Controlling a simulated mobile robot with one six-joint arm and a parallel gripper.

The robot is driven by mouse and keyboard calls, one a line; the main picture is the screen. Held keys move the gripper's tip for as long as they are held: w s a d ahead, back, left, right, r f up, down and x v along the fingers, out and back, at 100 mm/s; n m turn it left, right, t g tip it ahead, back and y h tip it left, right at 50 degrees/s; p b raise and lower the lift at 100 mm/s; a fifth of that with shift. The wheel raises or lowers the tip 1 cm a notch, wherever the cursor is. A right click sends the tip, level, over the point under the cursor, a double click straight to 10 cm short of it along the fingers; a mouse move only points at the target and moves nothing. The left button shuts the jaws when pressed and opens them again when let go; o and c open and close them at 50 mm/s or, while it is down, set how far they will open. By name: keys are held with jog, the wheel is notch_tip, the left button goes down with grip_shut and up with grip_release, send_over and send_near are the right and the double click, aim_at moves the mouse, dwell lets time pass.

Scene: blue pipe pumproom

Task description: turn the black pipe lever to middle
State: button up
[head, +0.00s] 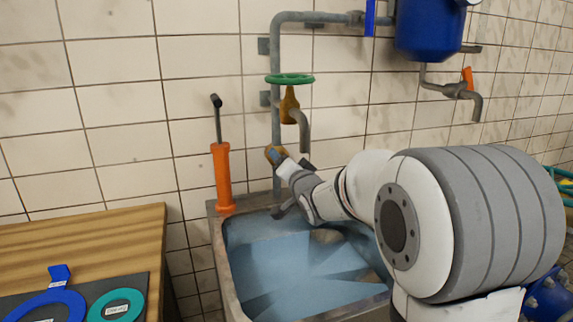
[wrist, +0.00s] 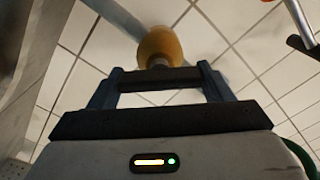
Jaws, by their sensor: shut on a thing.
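My gripper (wrist: 157,90) is shut on a black lever (wrist: 160,79), which lies as a dark bar across the space between my two fingers in the wrist view. Just beyond it is a round brass-yellow valve body (wrist: 158,45) on a grey pipe.
A sink (head: 217,237) with bluish water stands below the valve. A green handwheel (head: 289,79) is above. An orange cylinder (head: 221,178) with a black handle stands to the left. A wooden table (head: 85,235) is at lower left. A blue tank (head: 428,28) hangs at upper right.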

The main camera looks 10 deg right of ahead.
dwell(0.4)
jog(key=o, duration=1)
jog(key=s, duration=0.2)
jog(key=s+d, duration=0.1)
jog(key=s, duration=0.4)
jog(key=shift+s+d+p, duration=0.3)
jog(key=shift+s, duration=0.05)
